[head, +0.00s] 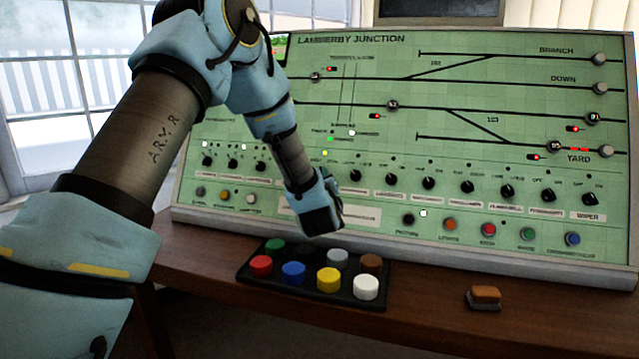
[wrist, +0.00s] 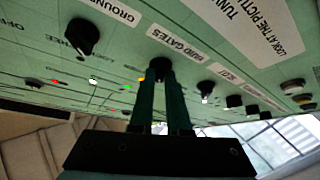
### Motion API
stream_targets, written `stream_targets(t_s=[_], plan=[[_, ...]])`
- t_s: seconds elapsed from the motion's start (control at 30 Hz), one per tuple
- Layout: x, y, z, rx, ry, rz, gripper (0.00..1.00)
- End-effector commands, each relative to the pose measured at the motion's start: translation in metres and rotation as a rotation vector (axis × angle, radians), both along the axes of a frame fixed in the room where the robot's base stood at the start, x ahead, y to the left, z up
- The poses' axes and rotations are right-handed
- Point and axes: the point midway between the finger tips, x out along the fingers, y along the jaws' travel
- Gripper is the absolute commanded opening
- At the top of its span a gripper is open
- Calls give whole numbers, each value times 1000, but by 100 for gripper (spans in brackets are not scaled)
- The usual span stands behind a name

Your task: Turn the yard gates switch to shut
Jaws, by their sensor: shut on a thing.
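The yard gates switch (wrist: 159,64) is a small black rotary knob on the green panel, with a white label reading "YARD GATES" (wrist: 174,45) beside it in the wrist view. My gripper (wrist: 160,82) is shut on this knob, with one dark finger on each side. The fingers cover part of the knob, and I cannot tell which setting its pointer marks. In the head view my gripper (head: 322,214) is against the lower left-middle of the panel and hides the knob.
Similar black knobs (head: 390,180) run along the panel (head: 480,100) on both sides. Coloured buttons (head: 488,230) sit below at right. A black tray (head: 245,277) of coloured round caps stands on the wooden desk (head: 430,300) just below my gripper. A brown-topped block (head: 485,296) lies at right.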

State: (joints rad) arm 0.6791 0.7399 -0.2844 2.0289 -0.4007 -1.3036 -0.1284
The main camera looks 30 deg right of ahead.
Motion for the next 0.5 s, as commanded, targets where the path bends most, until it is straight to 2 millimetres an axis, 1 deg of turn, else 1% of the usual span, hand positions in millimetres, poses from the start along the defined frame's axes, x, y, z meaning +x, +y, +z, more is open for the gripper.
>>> stream_targets(t_s=[0.2, 0.5], plan=[[-1, -1, -1, -48, 48, 36, 0], [-1, -1, 0, -68, 67, 50, 0]])
